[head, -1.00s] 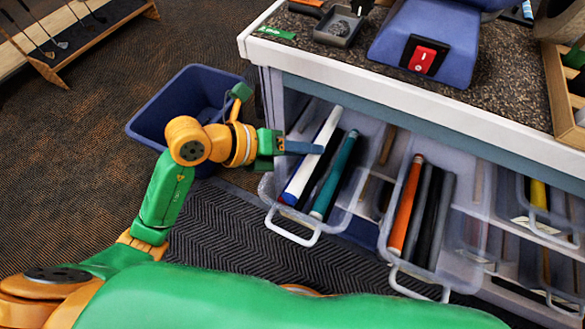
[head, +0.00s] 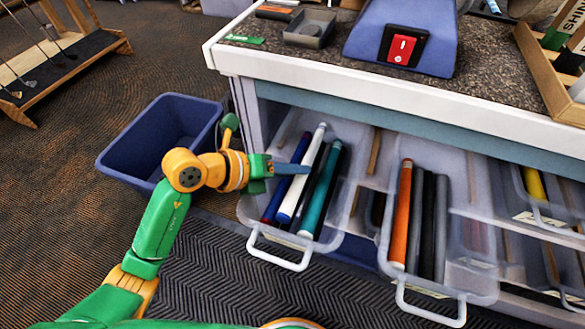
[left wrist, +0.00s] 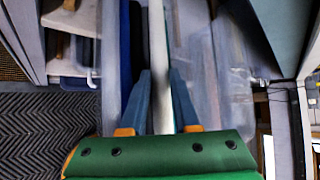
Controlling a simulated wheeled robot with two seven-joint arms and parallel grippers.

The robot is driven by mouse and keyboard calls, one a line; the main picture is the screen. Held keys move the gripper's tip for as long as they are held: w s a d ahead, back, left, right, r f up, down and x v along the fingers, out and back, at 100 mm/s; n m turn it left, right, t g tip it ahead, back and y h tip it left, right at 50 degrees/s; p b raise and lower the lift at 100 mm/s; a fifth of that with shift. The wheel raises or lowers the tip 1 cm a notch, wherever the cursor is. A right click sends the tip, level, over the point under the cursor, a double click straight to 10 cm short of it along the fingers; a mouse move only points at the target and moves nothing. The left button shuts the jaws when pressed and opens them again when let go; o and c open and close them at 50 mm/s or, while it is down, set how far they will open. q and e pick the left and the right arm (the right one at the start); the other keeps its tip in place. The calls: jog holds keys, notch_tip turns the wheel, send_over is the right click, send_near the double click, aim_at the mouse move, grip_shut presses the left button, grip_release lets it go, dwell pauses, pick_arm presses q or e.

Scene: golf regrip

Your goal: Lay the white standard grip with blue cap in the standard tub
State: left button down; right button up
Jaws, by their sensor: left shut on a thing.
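The white grip (head: 296,190) with a blue lower end slants across the left clear tub (head: 247,214). My left gripper (head: 303,169) reaches in from the left and is shut on the white grip. In the left wrist view, the white grip (left wrist: 158,50) runs between the two blue fingers of the left gripper (left wrist: 160,78). I cannot tell whether the grip touches the tub floor or the other grips. No tub label is readable. My right gripper is not in view.
A dark blue grip (head: 275,200), a black grip and a teal grip (head: 321,195) share the left tub. The tub beside it holds an orange grip (head: 402,210) and dark grips. A blue bin (head: 150,150) stands left of the bench (head: 350,78). The bench overhangs the tubs.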

pick_arm(q)
jog(key=c, duration=0.6)
grip_release()
jog(key=shift+s+d, duration=0.1)
jog(key=shift+s, duration=0.05)
jog(key=v, duration=0.7)
jog(key=shift+r+p, duration=0.1)
jog(key=shift+p, duration=0.2)
